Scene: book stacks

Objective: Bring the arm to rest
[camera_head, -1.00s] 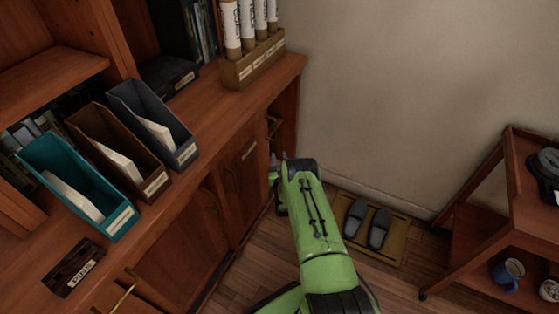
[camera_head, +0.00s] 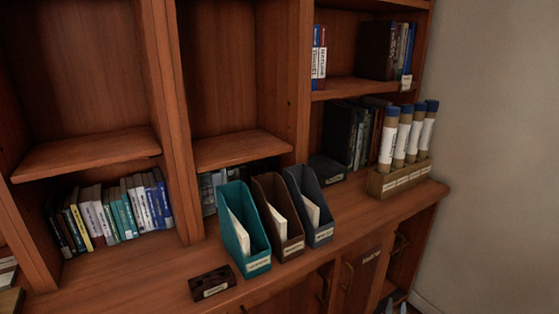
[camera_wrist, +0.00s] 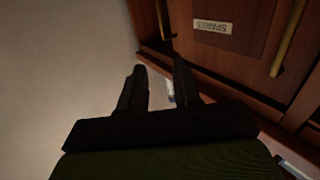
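My gripper (camera_wrist: 159,70) shows in the wrist view as two dark fingers with a gap between them. It is open, and nothing is held between the fingers. It is near a wooden cabinet front with a label (camera_wrist: 212,26) and brass handles, with a pale wall to the left. I cannot tell whether the fingers touch the cabinet. In the head view the arm is out of the picture, except perhaps small grey shapes at the bottom right edge that I cannot make out.
The wooden counter (camera_head: 345,225) carries a teal file holder (camera_head: 258,264), a brown one (camera_head: 292,246), a grey one (camera_head: 322,234), a small dark block (camera_head: 211,284) and a rack of tubes (camera_head: 398,182). Shelves with books (camera_head: 112,212) stand behind. Plain wall (camera_head: 490,150) is at right.

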